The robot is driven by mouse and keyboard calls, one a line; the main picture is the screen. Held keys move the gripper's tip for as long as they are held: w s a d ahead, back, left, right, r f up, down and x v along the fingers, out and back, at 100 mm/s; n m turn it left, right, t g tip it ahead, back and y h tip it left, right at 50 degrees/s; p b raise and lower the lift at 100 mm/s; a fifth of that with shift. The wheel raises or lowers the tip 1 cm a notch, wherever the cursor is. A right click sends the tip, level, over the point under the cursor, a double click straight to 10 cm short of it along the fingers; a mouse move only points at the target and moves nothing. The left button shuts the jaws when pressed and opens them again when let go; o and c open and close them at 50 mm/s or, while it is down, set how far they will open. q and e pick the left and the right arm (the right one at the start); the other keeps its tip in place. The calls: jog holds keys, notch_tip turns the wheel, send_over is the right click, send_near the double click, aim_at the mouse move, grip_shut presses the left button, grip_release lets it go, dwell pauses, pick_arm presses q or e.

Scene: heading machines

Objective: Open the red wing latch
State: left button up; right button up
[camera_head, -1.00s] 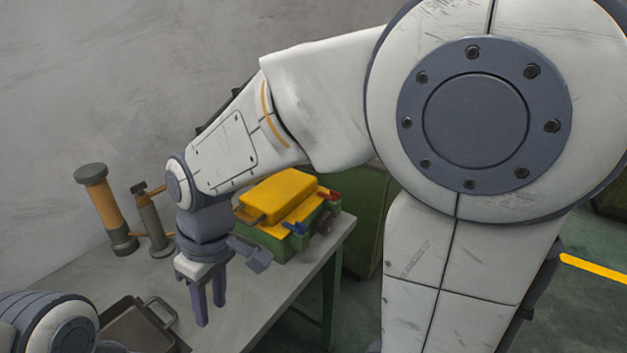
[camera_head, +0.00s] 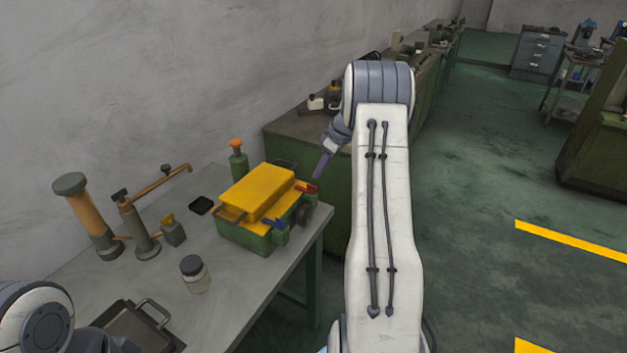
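The red wing latch (camera_head: 306,188) is on the right side of a green box (camera_head: 240,234) with a yellow lid (camera_head: 257,191), on the grey table. A blue wing latch (camera_head: 274,223) sits nearer on the same side. My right gripper (camera_head: 321,164) is just above and to the right of the red latch, apart from it as far as I can tell. Its fingers overlap in this view, so I cannot tell whether they are open or shut. Part of my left arm shows at the lower left; its gripper is out of view.
On the table (camera_head: 235,290) stand an orange and grey cylinder (camera_head: 88,215), a pump-like stand with a lever (camera_head: 139,227), a jar (camera_head: 195,274), a green bottle (camera_head: 238,160) and a metal tray (camera_head: 152,316). A green cabinet (camera_head: 285,151) stands behind the box.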

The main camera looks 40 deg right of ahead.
aim_at(313, 186)
jog(key=p+x, duration=0.1)
jog(key=x, duration=0.6)
jog(key=shift+p, duration=0.4)
grip_shut()
